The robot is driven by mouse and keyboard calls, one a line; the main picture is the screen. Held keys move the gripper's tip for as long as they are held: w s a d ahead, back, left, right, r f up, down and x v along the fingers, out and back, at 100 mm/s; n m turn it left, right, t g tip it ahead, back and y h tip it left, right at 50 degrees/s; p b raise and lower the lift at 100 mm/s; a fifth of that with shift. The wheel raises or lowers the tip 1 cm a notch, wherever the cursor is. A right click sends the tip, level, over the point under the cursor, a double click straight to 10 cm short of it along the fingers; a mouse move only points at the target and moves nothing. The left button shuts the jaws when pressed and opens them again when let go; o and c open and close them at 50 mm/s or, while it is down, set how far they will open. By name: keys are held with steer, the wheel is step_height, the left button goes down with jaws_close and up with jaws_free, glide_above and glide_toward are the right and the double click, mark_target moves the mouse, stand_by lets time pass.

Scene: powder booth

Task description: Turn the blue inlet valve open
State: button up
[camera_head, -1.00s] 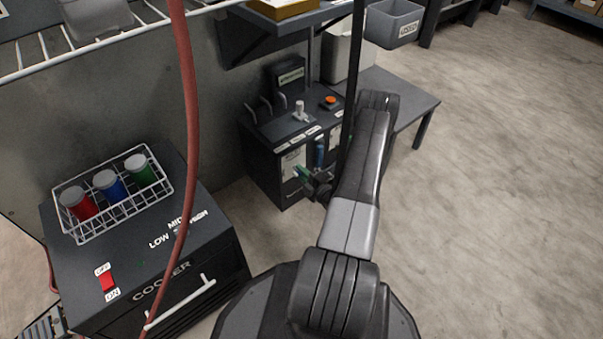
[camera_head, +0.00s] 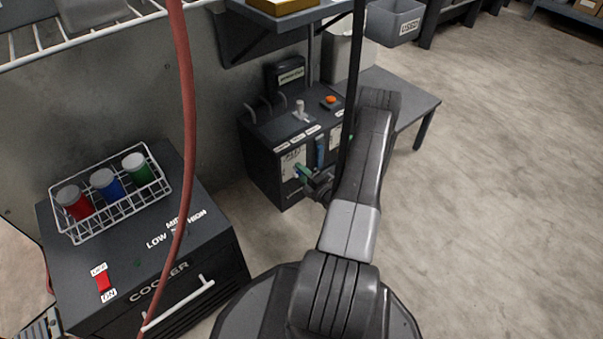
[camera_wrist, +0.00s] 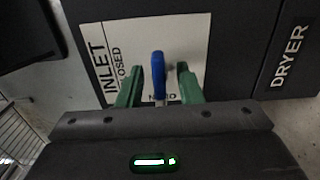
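The blue inlet valve handle (camera_wrist: 158,72) stands in front of a white INLET plate (camera_wrist: 120,45) on a dark panel in the wrist view. The plate reads "INLET" and, partly covered, what looks like "CLOSED". My gripper (camera_wrist: 159,68) is open, with one green finger on each side of the handle. In the head view my gripper (camera_head: 304,173) is at the front of the dark cabinet (camera_head: 265,165), by the white plate (camera_head: 290,158); I cannot make out the inlet handle there.
A blue part (camera_head: 320,152) sits farther right on the cabinet front. A DRYER label (camera_wrist: 290,57) is right of the inlet plate. A cooler (camera_head: 150,255) with a wire rack of cups (camera_head: 110,190) stands left. A red hose (camera_head: 186,120) hangs in front. Open floor lies right.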

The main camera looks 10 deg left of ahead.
steer(key=p+v, duration=0.3)
steer(key=v, duration=1)
steer(key=shift+s+d+p, duration=0.25)
steer(key=shift+p, duration=0.15)
steer(key=b+x, duration=0.4)
steer(key=x, duration=0.9)
steer(key=shift+w+a+f, duration=0.1)
steer(key=shift+w+a, duration=0.05)
steer(key=shift+a, duration=0.05)
steer(key=shift+w+a, duration=0.15)
steer(key=shift+m+p, duration=0.3)
steer(key=shift+p, duration=0.05)
